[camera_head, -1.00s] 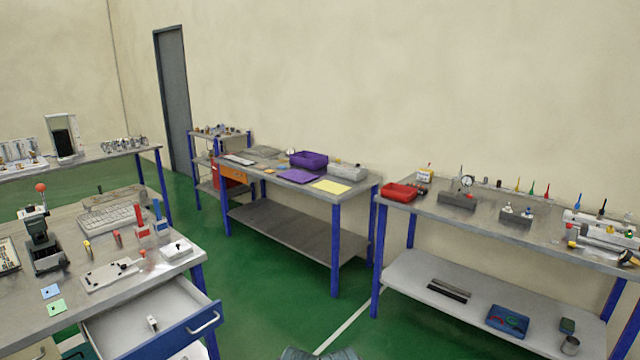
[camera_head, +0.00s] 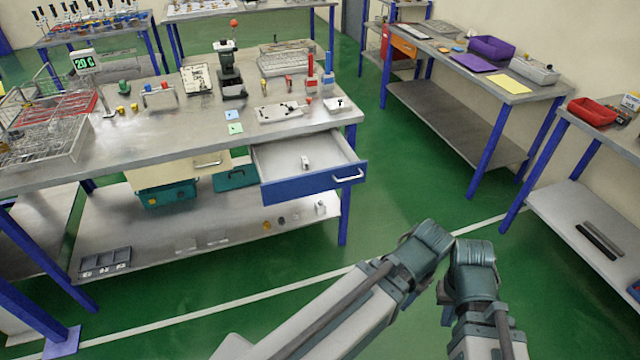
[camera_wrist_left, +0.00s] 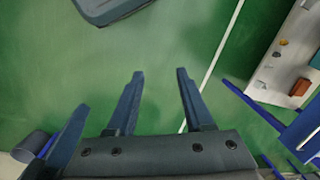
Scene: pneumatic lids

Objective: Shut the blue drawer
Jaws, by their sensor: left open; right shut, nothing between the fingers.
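The blue drawer (camera_head: 314,187) is pulled out from under the table's right end in the head view. Its grey inside shows a small white object (camera_head: 305,162), and a pale handle (camera_head: 348,176) is on its front. In the left wrist view, blue parts that look like the drawer (camera_wrist_left: 302,130) are at the right edge. My left gripper (camera_wrist_left: 158,75) is open and empty over the floor, apart from the drawer; my arm hides it in the head view. My right gripper (camera_head: 446,310) is shut and empty, mostly hidden by my arm, right of and nearer than the drawer.
The table (camera_head: 170,135) carries a wire basket, a press and small parts. Its lower shelf (camera_head: 140,235) holds a teal bin (camera_head: 168,195). A blue leg (camera_head: 344,212) stands under the drawer's right side. Green floor (camera_head: 420,180) is clear toward the right-hand tables.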

